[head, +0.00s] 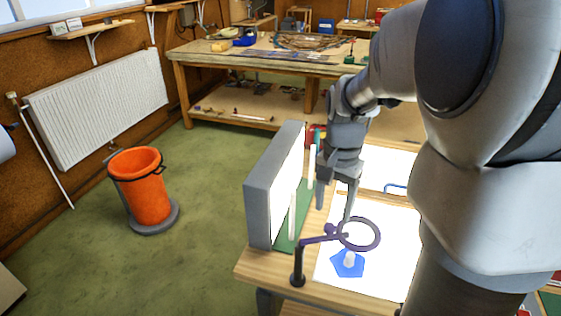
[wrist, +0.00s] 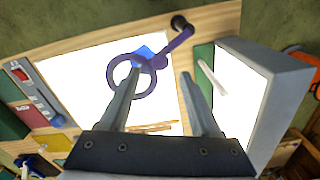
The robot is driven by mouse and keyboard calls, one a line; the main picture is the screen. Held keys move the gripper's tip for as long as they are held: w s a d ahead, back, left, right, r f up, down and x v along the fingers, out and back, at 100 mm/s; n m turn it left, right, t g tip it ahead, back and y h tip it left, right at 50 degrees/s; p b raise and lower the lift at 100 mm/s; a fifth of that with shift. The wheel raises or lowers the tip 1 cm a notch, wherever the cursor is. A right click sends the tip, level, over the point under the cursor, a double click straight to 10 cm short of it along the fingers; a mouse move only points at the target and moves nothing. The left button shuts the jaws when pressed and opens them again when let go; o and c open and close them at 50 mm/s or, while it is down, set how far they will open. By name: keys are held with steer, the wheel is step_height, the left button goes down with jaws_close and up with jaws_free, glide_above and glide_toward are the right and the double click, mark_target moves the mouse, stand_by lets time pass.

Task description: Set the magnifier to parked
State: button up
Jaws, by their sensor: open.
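The magnifier is a purple ring on a jointed purple arm (head: 322,240), pivoting on a dark post at the bench's front left corner. In the head view its ring (head: 378,240) stands over the white lit panel, above a blue piece. My gripper (head: 334,208) is open, pointing down just behind the magnifier arm. In the wrist view the magnifier ring (wrist: 112,72) overlaps the left finger of my gripper (wrist: 162,80), and its arm runs up right to the post. I see nothing between the fingers; whether a finger touches the magnifier I cannot tell.
A grey upright box with a white lit face (head: 258,200) stands left of my gripper on a green mat. The blue piece (head: 347,268) lies on the white panel (head: 385,290). An orange bucket (head: 147,190) stands on the floor; another bench (head: 190,52) is behind.

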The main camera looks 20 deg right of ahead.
mark_target(330, 226)
step_height(330, 226, down, 5)
steer(key=shift+f, duration=0.1)
stand_by(0.3)
jaws_close()
stand_by(1.3)
